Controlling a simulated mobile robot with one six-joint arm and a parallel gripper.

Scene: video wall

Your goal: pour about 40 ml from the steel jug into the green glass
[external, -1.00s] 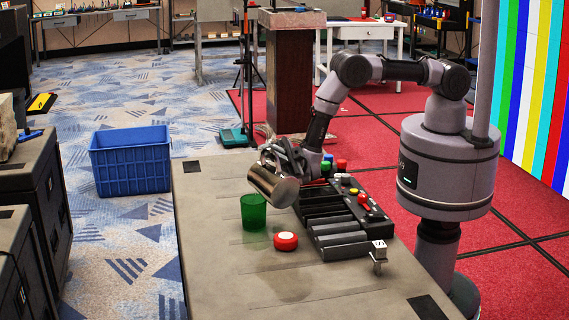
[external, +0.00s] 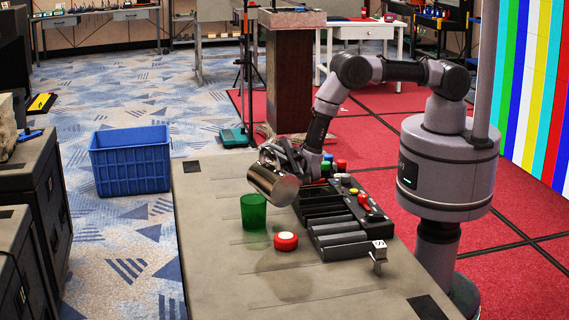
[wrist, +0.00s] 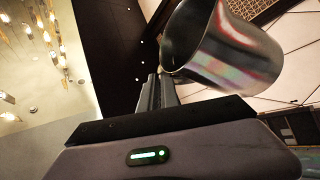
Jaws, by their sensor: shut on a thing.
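The steel jug (external: 271,184) is held in the air, tilted with its mouth toward the lower left, above and beside the green glass. My gripper (external: 283,160) is shut on the jug. In the wrist view the jug (wrist: 232,50) fills the upper right, and its inside is dark. The green glass (external: 253,212) stands upright on the table (external: 215,270), just below and left of the jug. No stream of liquid can be made out, and the levels in the jug and glass cannot be told.
A blue crate (external: 131,161) is on the floor at left. The table's front is clear.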

